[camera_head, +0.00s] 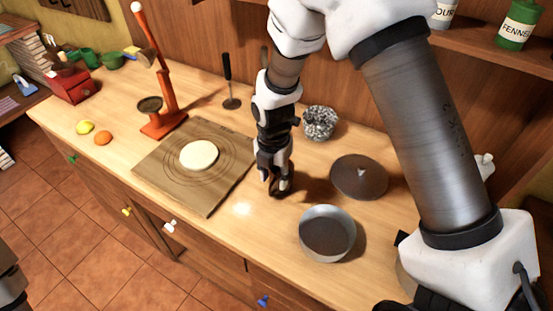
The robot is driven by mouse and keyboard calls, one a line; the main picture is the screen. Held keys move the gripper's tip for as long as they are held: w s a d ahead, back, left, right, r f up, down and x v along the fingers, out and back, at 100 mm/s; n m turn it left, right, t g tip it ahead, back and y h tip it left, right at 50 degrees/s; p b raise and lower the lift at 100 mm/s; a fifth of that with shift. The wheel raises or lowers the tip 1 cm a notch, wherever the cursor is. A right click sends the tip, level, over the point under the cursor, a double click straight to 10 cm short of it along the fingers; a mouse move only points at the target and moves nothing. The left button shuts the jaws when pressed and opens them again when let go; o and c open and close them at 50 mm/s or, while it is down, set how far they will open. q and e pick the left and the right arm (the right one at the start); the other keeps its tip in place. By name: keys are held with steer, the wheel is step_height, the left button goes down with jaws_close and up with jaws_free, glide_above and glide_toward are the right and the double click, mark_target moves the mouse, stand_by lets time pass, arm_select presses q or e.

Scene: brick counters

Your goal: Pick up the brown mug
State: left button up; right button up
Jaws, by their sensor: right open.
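My right gripper (278,188) points down over the middle of the wooden counter (243,219), between the board and the round metal pan. Its fingers are open close above the counter. A small dark brown shape shows at the fingertips, mostly covered by them. It may be the brown mug, but I cannot tell, and no brown mug shows clearly elsewhere.
A wooden board (170,178) with pale dough (199,155) lies left of the gripper. A round metal pan (327,228), a dark lid (358,177) and a speckled fluted mould (320,121) stand to the right. An orange-red juicer stand (164,121) is further left.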

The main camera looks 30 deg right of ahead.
mark_target(273, 190)
steer(key=shift+w+d, duration=0.25)
steer(key=shift+w, duration=0.35)
steer(key=shift+f, duration=0.35)
steer(key=shift+s+a+f+p, duration=0.2)
steer(key=shift+s+f+p, duration=0.25)
steer(key=shift+f, duration=0.25)
steer(key=f, duration=0.1)
steer(key=f+p, duration=0.1)
steer(key=f, duration=0.1)
steer(key=w+f, duration=0.1)
steer(key=f, duration=0.1)
steer(key=shift+d+f+p, duration=0.25)
steer(key=shift+p, duration=0.1)
steer(key=shift+r, duration=0.1)
steer(key=shift+s+a, duration=0.15)
steer(key=shift+s, duration=0.05)
steer(key=c, duration=0.4)
arm_select(q)
steer(key=r, duration=0.2)
steer(key=shift+w+d+r, duration=0.1)
steer(key=shift+w+r, duration=0.1)
steer(key=shift+r, duration=0.15)
arm_select(e)
jaws_close()
